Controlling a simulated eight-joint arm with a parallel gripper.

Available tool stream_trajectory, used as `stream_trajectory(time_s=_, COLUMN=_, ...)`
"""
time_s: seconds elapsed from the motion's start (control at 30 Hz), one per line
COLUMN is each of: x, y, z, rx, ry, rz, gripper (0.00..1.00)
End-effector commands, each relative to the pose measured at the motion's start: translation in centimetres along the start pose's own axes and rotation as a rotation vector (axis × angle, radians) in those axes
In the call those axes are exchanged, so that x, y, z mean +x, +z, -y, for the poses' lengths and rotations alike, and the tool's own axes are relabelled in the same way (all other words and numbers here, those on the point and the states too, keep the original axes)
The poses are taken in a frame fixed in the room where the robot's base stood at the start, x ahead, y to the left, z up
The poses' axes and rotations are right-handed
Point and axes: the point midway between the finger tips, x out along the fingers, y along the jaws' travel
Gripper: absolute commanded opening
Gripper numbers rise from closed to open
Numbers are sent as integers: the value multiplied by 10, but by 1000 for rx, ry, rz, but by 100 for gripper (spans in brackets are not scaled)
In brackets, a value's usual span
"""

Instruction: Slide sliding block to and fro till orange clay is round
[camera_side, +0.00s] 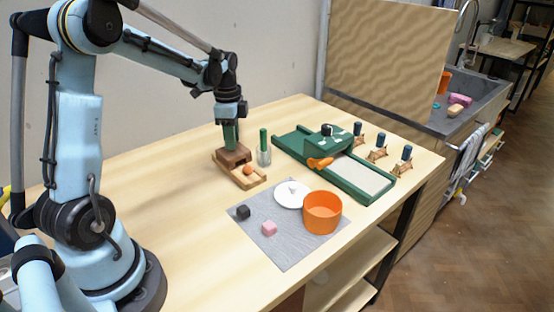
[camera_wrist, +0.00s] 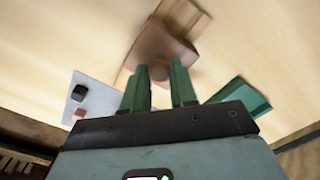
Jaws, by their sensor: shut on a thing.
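A brown wooden sliding block (camera_side: 234,155) sits at the back end of a pale wooden track (camera_side: 251,184). My gripper (camera_side: 230,144) comes straight down over it, shut on its round knob. In the wrist view the two green fingers of my gripper (camera_wrist: 158,72) stand on either side of the knob, above the wider brown block (camera_wrist: 165,43). The orange clay (camera_side: 247,170) lies on the track just in front of the block. It looks roundish but is too small to judge exactly, and it is not seen in the wrist view.
A glass with a green stick (camera_side: 263,155) stands close right of the track. A green tray device (camera_side: 360,190) lies further right. A grey mat (camera_side: 286,249) in front holds an orange pot (camera_side: 321,213), white plate (camera_side: 290,195), black cube (camera_side: 243,212) and pink cube (camera_side: 269,228).

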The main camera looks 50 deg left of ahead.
Motion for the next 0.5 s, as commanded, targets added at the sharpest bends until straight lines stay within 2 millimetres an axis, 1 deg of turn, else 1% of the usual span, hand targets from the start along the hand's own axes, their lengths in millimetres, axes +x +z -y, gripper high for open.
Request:
stream_trajectory(time_s=0.23, x=0, y=24, z=24, rx=-4, ry=0, rz=0, gripper=0)
stream_trajectory(time_s=0.3, x=0, y=28, z=27, rx=-2, ry=0, rz=1, gripper=0)
stream_trajectory(time_s=0.5, x=0, y=29, z=28, rx=-3, ry=-5, rz=4, gripper=0)
